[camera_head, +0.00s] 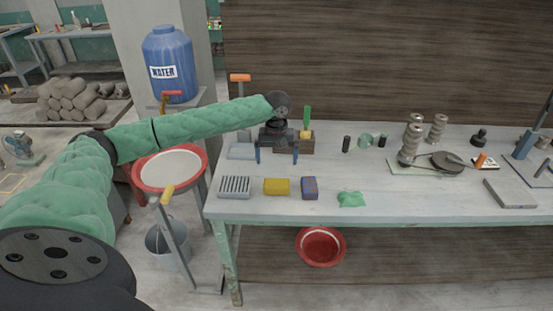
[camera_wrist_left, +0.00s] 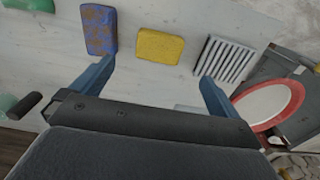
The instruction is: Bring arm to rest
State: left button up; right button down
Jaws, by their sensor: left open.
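My left arm, in a green padded sleeve, reaches from the left over the table (camera_head: 420,205) in the head view. My left gripper (camera_head: 277,158) has two blue fingers pointing down, spread apart, with nothing between them. In the left wrist view the open fingers (camera_wrist_left: 155,90) also show empty. A yellow sponge (camera_head: 276,187) lies in front of the gripper, apart from it; it also shows in the left wrist view (camera_wrist_left: 160,46). A blue and brown block (camera_head: 309,188) lies to its right, and a grey slotted rack (camera_head: 235,187) to its left. My right gripper is not in view.
Metal rollers (camera_head: 412,140), a grey slab (camera_head: 510,193) and a green cloth (camera_head: 351,199) are farther right. A red-rimmed basin (camera_head: 170,168) stands left of the table, below my arm. The table's front middle is clear.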

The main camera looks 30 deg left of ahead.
pick_arm(q)
jog(key=shift+r, duration=0.45)
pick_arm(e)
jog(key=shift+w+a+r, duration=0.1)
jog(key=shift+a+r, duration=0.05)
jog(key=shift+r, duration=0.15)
